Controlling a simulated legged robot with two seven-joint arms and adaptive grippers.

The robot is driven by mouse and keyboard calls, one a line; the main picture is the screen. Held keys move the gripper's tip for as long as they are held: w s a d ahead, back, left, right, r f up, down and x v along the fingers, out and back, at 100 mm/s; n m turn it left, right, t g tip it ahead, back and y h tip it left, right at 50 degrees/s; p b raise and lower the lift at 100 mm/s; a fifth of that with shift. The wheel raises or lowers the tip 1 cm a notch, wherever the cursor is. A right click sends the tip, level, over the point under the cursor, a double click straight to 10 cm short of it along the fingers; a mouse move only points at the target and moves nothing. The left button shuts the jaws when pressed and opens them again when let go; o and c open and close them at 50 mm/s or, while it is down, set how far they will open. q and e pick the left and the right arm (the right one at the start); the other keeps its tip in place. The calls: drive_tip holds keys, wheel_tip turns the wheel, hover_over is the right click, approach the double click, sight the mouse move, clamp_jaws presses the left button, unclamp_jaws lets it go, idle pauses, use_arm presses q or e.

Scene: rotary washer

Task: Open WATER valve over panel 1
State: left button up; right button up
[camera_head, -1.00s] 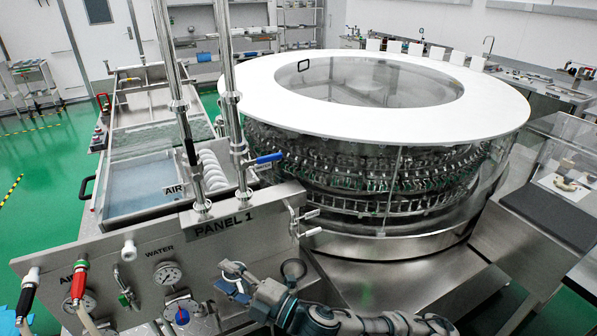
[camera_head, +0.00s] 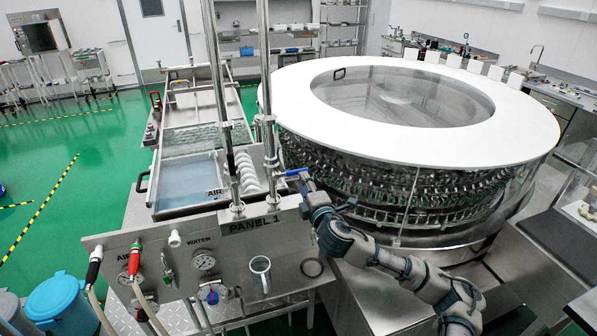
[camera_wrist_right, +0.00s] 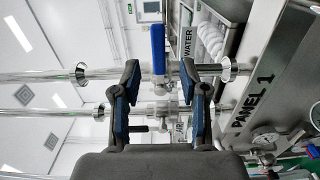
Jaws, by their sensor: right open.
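The WATER valve over panel 1 has a blue lever handle (camera_head: 296,172), and it also shows in the right wrist view (camera_wrist_right: 158,48) beside a WATER label (camera_wrist_right: 188,42). There the lever points up in the picture, across the horizontal steel pipe. My right gripper (camera_head: 307,190) is close to the valve in the head view. In the wrist view its blue-padded fingers (camera_wrist_right: 160,92) are spread apart, with the valve fittings visible between and beyond them. No contact with the lever can be made out. The PANEL 1 plate (camera_head: 252,226) is below the valve. My left gripper is not in view.
Upright steel pipes (camera_head: 266,100) rise behind the panel. The large round washer (camera_head: 420,137) stands close to the right. A hanging metal mug (camera_head: 260,272) and a gauge (camera_head: 204,262) are on the panel front.

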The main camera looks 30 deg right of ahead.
sight(292, 173)
drive_tip(key=x, duration=0.7)
drive_tip(key=shift+s+d, duration=0.1)
drive_tip(key=shift+d, duration=0.1)
drive_tip(key=shift+a, duration=0.2)
clamp_jaws()
